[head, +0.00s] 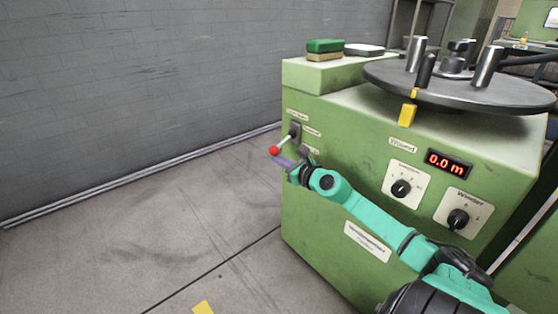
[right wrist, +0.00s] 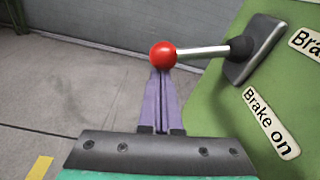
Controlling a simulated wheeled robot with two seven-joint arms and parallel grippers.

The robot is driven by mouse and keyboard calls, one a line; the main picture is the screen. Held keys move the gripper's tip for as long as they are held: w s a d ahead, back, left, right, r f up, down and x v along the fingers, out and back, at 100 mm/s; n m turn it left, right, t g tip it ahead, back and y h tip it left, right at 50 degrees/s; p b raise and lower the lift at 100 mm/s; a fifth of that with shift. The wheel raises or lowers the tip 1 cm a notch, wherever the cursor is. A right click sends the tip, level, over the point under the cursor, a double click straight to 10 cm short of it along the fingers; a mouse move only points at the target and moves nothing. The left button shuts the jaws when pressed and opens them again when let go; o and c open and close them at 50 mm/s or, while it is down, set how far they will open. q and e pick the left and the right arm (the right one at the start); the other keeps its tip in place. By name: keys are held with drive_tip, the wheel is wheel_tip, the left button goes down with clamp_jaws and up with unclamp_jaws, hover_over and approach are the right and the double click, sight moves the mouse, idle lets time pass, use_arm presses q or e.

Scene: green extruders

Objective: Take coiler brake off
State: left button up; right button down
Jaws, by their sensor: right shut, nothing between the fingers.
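The brake lever is a silver rod with a red ball knob (head: 274,150) on the front left of the green coiler (head: 330,222). In the right wrist view the red knob (right wrist: 163,55) sits at the tips of my right gripper (right wrist: 160,76), and the rod runs right to a dark pivot plate (right wrist: 250,52). A label reading "Brake on" (right wrist: 271,123) is below the lever; another, cut off, is above it. My right gripper (head: 276,157) is shut and empty, just below the knob. Whether the tips touch the knob I cannot tell. My left gripper is out of view.
A round metal turntable (head: 470,92) with upright pegs tops the coiler. A green and tan block (head: 325,48) lies at its back left. Two black knobs (head: 401,188) and a red "0.0 m" display (head: 449,163) are on the front. The floor at left is clear.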

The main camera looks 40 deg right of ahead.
sight(274, 147)
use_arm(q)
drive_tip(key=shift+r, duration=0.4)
use_arm(e)
drive_tip(key=shift+a+r, duration=0.15)
drive_tip(key=shift+r, duration=0.1)
